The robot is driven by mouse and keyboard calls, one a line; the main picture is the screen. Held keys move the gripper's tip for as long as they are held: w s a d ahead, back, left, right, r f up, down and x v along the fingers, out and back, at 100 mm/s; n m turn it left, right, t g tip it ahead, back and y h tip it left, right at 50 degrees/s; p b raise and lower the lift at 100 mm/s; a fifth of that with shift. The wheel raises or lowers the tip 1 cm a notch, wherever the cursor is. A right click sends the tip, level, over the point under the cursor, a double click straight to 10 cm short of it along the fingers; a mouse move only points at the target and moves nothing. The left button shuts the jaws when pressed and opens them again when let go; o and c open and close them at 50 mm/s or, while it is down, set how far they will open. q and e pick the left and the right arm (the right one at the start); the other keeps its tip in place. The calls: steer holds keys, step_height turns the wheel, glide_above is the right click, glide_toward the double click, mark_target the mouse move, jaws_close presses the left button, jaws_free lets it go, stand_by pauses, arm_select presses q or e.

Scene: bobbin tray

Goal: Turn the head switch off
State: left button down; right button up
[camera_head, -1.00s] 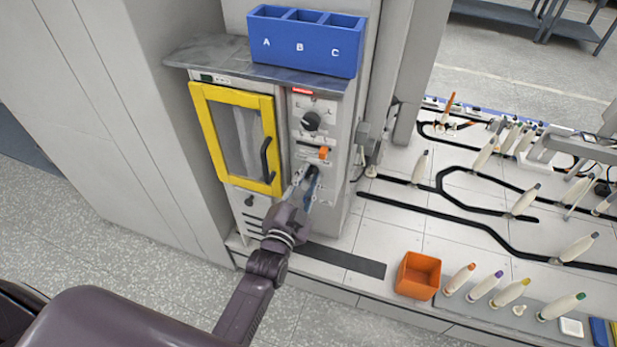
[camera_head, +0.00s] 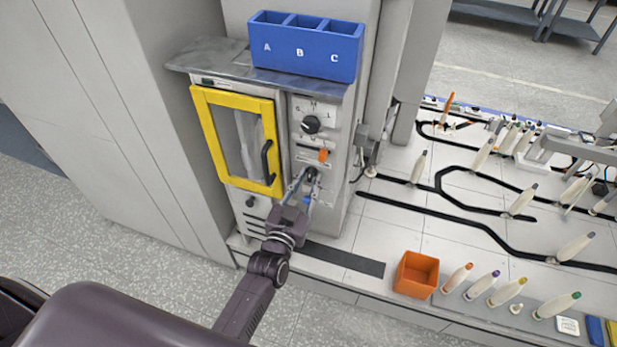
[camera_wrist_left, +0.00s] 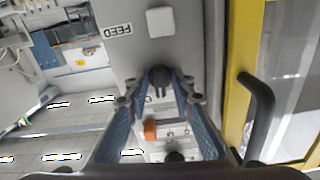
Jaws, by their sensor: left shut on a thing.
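The machine's narrow grey control panel (camera_head: 318,112) stands right of the yellow-framed door. A black lower knob (camera_wrist_left: 158,78), apparently the head switch, sits between my left fingertips in the left wrist view. My left gripper (camera_head: 311,177) is shut on this knob, and its fingers partly cover it in the head view. I cannot read the knob's label. A larger black dial (camera_head: 311,124) and an orange lever (camera_head: 323,155) sit above it on the panel. The orange lever also shows in the left wrist view (camera_wrist_left: 150,130). My right gripper is not in view.
The yellow door frame (camera_head: 198,120) with its black handle (camera_head: 266,162) is close left of my gripper. A blue bin (camera_head: 300,65) stands on the machine's top. An orange box (camera_head: 416,274) and several bobbins lie on the white surface to the right.

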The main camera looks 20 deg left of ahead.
arm_select(q)
steer(key=n, duration=0.4)
steer(key=shift+n, duration=2.5)
steer(key=c, duration=2)
jaws_free()
steer(key=shift+s, duration=0.1)
steer(key=s, duration=1.2)
steer(key=shift+a, duration=0.2)
steer(key=shift+w, duration=0.1)
